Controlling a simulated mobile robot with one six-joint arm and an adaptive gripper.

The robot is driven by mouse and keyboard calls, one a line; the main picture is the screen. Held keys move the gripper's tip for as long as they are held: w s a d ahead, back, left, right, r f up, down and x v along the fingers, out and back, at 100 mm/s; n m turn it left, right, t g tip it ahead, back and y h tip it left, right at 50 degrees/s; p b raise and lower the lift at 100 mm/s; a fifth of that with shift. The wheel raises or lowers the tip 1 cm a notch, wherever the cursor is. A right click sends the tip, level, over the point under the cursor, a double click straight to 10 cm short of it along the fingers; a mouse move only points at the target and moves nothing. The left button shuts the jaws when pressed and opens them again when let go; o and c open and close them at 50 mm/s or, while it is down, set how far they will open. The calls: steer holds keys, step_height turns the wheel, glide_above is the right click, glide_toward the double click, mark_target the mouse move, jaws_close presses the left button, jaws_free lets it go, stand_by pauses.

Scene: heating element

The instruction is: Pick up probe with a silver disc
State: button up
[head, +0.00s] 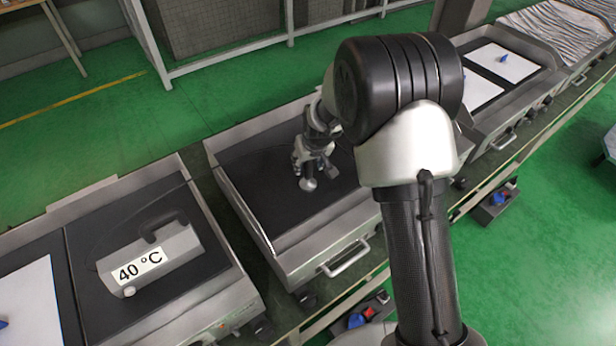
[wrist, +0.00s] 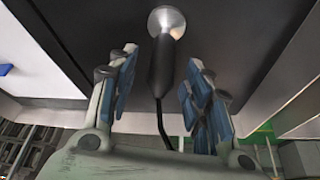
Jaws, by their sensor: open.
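The probe (wrist: 162,68) has a dark handle, a silver disc (wrist: 166,22) at its far end and a dark cable at its near end. In the wrist view it lies between the open fingers of my gripper (wrist: 158,88), with a gap on each side. In the head view my gripper (head: 311,168) is over the dark plate of the middle heating unit (head: 262,190). The silver disc also shows just below the fingers (head: 308,184). My arm hides part of that plate, and the probe's handle is hard to make out there.
A grey device marked 40 °C (head: 158,262) stands on the heating unit to the left. Units to the right carry white sheets with small blue objects (head: 503,58). The middle unit has raised metal side walls (head: 240,205) and a front handle (head: 346,259). Its plate is clear left of my gripper.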

mark_target(306, 169)
steer(key=b+x, duration=0.2)
steer(key=x, duration=0.3)
steer(key=shift+s+f, duration=0.1)
steer(key=shift+f, duration=0.05)
jaws_close()
stand_by(0.4)
